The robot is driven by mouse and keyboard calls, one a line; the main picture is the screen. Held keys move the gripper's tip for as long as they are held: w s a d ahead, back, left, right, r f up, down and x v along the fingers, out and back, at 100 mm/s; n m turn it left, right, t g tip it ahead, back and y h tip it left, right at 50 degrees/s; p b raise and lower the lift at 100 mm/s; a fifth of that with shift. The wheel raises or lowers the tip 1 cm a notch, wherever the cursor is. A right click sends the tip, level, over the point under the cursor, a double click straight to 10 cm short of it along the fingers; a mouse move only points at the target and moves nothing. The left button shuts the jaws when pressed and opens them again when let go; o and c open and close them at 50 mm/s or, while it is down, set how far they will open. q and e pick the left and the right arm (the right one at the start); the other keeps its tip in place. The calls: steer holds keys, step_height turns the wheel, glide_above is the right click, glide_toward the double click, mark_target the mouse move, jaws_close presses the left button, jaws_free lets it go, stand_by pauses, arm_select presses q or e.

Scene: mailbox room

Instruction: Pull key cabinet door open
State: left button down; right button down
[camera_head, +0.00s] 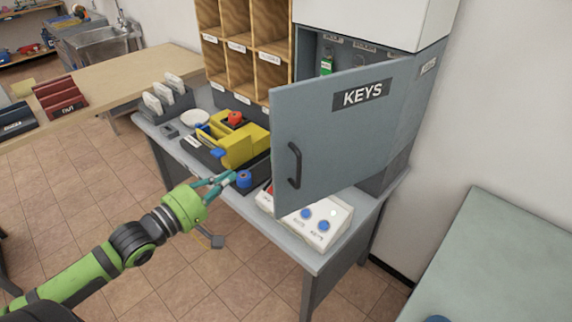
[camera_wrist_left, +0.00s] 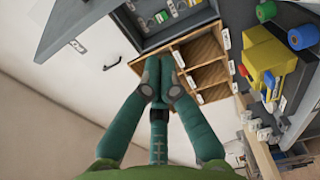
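The grey key cabinet door (camera_head: 335,135) with its "KEYS" label stands swung outward, hinged at its right side. Its dark handle (camera_head: 295,165) is on the left part of the door face. The cabinet interior (camera_head: 345,62) shows behind it, with a green key tag (camera_head: 326,66). My left gripper (camera_head: 229,178) is left of the door, apart from the handle. Its fingertips (camera_wrist_left: 159,72) are together with nothing between them. The wrist view also shows the door (camera_wrist_left: 65,22), its handle (camera_wrist_left: 112,65) and tags inside. My right gripper is not in view.
A desk (camera_head: 316,262) under the cabinet holds a white button box (camera_head: 318,222), a yellow device (camera_head: 240,149) and a blue roll (camera_head: 244,179). Wooden pigeonholes (camera_head: 238,62) stand left of the cabinet. A pale green table (camera_head: 500,265) is at right. Floor is free in front.

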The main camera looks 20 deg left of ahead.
arm_select(q)
steer(key=p+x, duration=0.2)
steer(key=x, duration=0.8)
steer(key=s+d+p, duration=0.2)
steer(key=d, duration=0.1)
steer(key=shift+s+d+r, duration=0.1)
steer(key=shift+s, duration=0.2)
steer(key=shift+d, duration=0.1)
